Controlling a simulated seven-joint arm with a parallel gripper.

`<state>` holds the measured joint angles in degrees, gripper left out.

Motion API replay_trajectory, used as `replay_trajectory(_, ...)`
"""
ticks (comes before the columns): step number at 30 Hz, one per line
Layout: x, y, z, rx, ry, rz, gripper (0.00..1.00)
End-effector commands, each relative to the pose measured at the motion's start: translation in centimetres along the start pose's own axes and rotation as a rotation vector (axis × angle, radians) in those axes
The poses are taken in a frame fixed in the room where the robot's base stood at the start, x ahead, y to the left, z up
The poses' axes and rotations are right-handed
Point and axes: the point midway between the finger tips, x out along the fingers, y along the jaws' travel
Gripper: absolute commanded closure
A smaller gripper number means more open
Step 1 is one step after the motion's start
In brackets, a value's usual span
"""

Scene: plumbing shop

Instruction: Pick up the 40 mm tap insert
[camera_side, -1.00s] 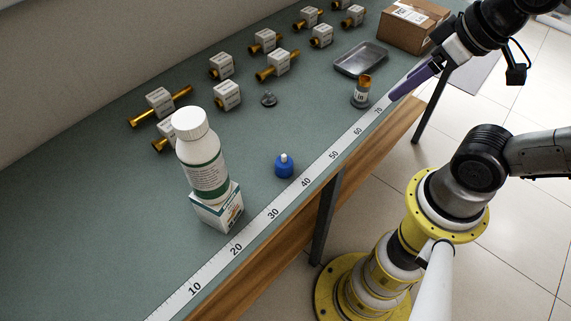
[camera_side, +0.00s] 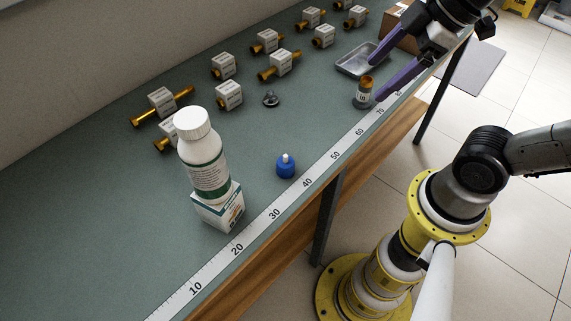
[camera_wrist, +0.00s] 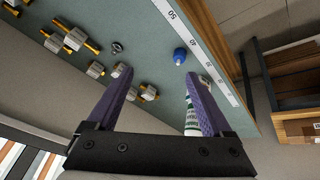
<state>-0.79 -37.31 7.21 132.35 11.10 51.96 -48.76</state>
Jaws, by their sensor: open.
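Several brass tap inserts with white label blocks lie on the green bench, such as one at the left (camera_side: 162,98), one in the middle (camera_side: 279,62) and one at the back (camera_side: 311,17). The lettering is too small to tell which is 40 mm.
A white bottle (camera_side: 203,160) stands on a small carton (camera_side: 218,211). A blue-capped item (camera_side: 285,168), a small dark metal part (camera_side: 271,99), a metal tray (camera_side: 357,62) and a cardboard box (camera_side: 398,28) are on the bench. A ruler strip (camera_side: 262,226) runs along the front edge.

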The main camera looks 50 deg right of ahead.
Motion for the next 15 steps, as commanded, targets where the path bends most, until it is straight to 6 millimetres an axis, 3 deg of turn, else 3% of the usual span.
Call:
replay_trajectory(5,3.5,0.5,-4.3,-0.323,0.023,-0.160,0.16)
replay_trajectory(9,7.9,0.3,-7.1,-0.498,0.054,-0.299,0.16)
replay_trajectory(15,12.0,-0.6,-7.5,-0.495,0.026,-0.412,0.16)
